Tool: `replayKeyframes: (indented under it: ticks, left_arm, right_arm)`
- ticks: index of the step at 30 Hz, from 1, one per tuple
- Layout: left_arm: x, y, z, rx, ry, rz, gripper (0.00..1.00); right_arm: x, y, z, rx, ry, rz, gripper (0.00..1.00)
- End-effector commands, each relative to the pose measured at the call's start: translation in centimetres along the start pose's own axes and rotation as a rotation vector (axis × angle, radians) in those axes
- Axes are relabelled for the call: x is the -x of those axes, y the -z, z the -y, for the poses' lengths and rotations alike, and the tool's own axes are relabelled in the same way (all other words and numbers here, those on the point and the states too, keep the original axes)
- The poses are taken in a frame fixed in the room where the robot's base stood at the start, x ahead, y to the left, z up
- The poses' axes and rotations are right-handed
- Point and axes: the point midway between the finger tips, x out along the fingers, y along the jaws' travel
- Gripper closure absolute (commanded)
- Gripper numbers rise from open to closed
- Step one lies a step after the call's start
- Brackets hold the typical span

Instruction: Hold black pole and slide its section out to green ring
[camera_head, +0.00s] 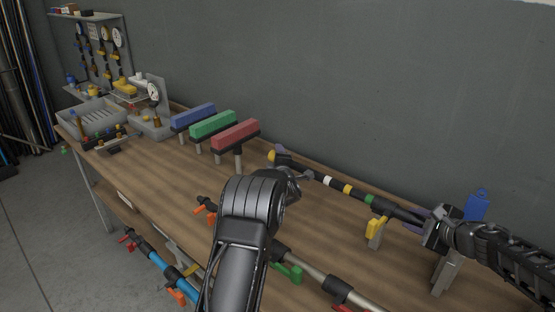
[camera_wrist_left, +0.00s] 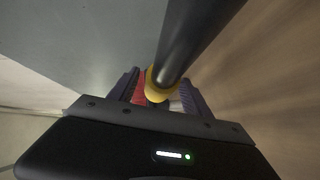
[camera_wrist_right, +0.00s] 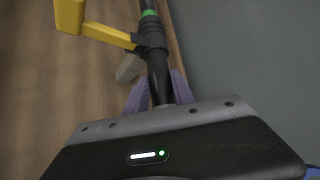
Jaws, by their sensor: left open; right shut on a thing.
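The black pole (camera_head: 310,172) runs along the back of the bench in the head view, with a yellow end tip (camera_head: 275,156) at its left. White, yellow and green rings (camera_head: 369,198) band its middle; the green ring also shows in the right wrist view (camera_wrist_right: 150,13). My right gripper (camera_head: 425,226) is shut on the pole's thicker right part, beside the yellow clamp lever (camera_head: 375,226). My left gripper (camera_head: 294,178) is open near the pole's left part. In the left wrist view the pole (camera_wrist_left: 190,45) and yellow tip lie between its fingers. My left arm hides some bench.
Blue, green and red blocks on stands (camera_head: 235,134) are just left of the yellow tip. A grey tray (camera_head: 92,118) and gauge stand are at the far left. Other poles with coloured levers (camera_head: 290,272) lie along the front. The grey wall is close behind.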

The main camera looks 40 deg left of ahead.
Motion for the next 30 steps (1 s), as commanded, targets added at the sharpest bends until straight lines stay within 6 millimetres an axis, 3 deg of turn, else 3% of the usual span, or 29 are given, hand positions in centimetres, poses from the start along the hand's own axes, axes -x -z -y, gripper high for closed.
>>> replayKeyframes:
  ticks: [8, 14, 30]
  left_arm:
    - [0.2, 0.0, -0.1, 0.0, 0.0, 0.0, 0.43]
    - [1.8, 0.0, -0.1, 0.0, 0.001, 0.0, 0.43]
    - [11.1, 0.0, 0.0, 0.001, 0.0, 0.001, 0.43]
  right_arm:
    - [0.0, 0.0, 0.0, 0.0, 0.0, 0.0, 1.0]
    - [0.0, 0.0, 0.0, 0.0, 0.0, 0.0, 1.0]
    - [0.0, 0.0, 0.0, 0.0, 0.0, 0.0, 1.0]
